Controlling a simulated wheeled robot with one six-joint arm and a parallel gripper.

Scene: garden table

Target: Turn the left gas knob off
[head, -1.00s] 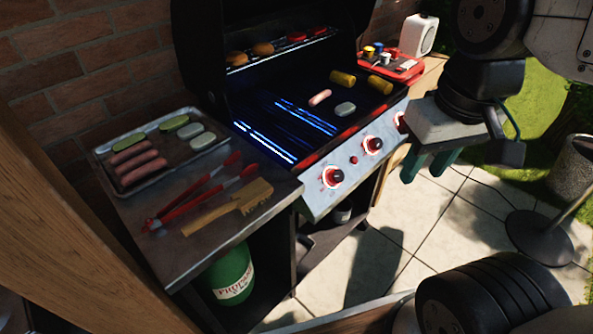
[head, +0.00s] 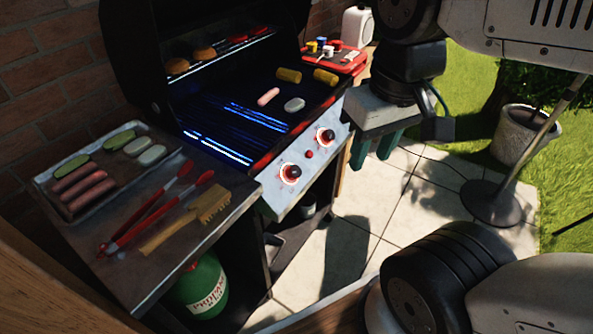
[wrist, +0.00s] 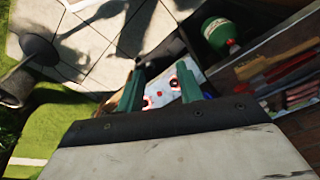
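The left gas knob (head: 290,172), black with a red ring, is on the grill's pale front panel (head: 276,199). A second knob (head: 325,137) sits to its right, with a small red button (head: 309,154) between them. My gripper (head: 376,150) hangs in front of the panel's right end, right of both knobs and touching neither. Its two green fingers are apart with nothing between them. In the wrist view the panel and knobs show beyond the open fingers (wrist: 161,88). Bluish lines glow on the grill's left grate (head: 218,147). The panel's far right end is hidden behind my gripper.
The side table (head: 150,283) holds a tray (head: 48,205) of sausages and slices, red tongs (head: 150,217) and a brush (head: 205,207). A green propane tank (head: 205,290) stands below. Paving (head: 365,215) in front is open. A stand base (head: 495,203) and planter (head: 520,135) are at right.

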